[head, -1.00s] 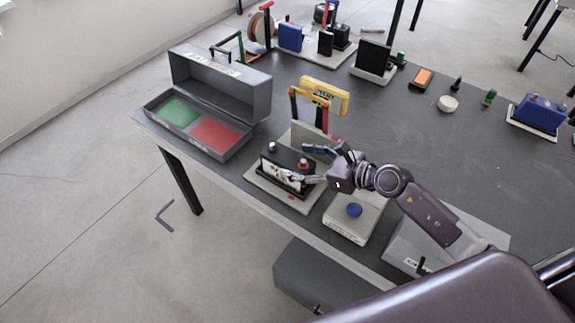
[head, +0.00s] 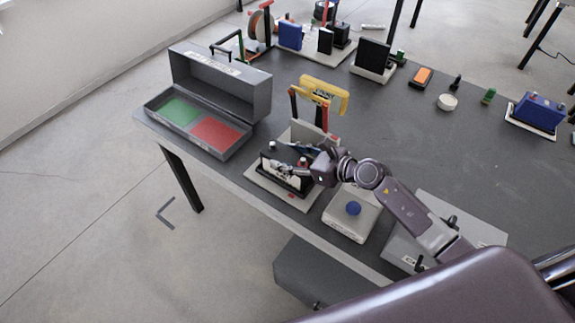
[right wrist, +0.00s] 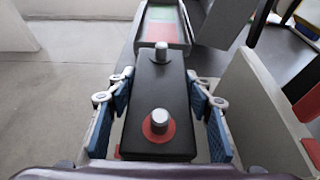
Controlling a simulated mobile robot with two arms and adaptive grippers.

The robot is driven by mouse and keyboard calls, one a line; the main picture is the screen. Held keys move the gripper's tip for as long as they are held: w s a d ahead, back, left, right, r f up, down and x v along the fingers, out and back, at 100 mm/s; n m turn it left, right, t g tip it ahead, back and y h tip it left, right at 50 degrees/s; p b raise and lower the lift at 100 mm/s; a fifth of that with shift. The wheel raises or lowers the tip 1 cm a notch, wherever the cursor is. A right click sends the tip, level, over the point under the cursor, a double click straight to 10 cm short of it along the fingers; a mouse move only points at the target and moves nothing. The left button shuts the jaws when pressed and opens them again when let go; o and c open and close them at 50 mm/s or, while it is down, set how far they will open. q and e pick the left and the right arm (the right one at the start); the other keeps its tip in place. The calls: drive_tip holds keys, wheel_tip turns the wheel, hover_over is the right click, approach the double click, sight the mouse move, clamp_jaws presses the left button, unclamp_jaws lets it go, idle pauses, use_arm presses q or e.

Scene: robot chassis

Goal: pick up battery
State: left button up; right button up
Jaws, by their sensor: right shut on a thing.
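The battery (head: 284,176) is a black-topped box with two metal posts, one ringed in red, standing on a light base plate (head: 258,191) near the table's front edge. In the right wrist view the battery (right wrist: 160,90) runs lengthwise between the blue finger pads. My right gripper (head: 290,162) is shut on it, one finger along each long side; it also shows in the right wrist view (right wrist: 162,115). The gripper partly hides the battery in the head view. I cannot tell whether the battery is off its base. My left gripper is not in view.
An open grey case (head: 203,140) with green and red floor areas stands left of the battery. A yellow-and-red tool (head: 325,95) stands behind. A white box with a blue button (head: 352,210) stands to the right. The table's middle right is mostly clear.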

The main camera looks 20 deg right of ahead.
clamp_jaws()
drive_tip(key=shift+w+r, duration=0.25)
drive_tip(key=shift+r, duration=0.15)
